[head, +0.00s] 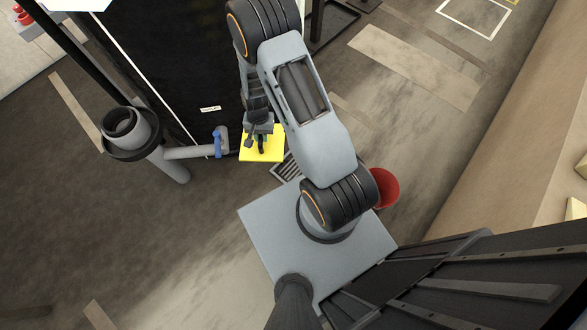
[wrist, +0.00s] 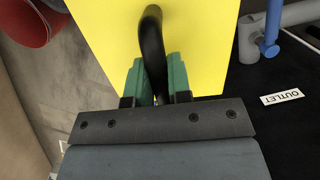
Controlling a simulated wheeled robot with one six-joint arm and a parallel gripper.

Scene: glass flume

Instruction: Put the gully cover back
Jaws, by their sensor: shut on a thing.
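The gully cover, a flat yellow plate (head: 250,154) with a black bar handle (wrist: 151,35), is in my gripper (head: 261,141). In the wrist view the green fingers of my gripper (wrist: 157,80) are shut on the handle from both sides. The plate fills the top middle of the wrist view (wrist: 205,50). A slotted grey gully grating (head: 285,168) lies in the floor just right of and below the plate in the head view, partly hidden by my arm. I cannot tell the plate's height above the floor.
A grey pipe with a blue valve (head: 218,142) is close left of the plate, leading to a grey standpipe (head: 125,130). The black flume side bears an OUTLET label (wrist: 282,97). A red bucket (head: 386,188) stands right of my arm. Floor at lower left is clear.

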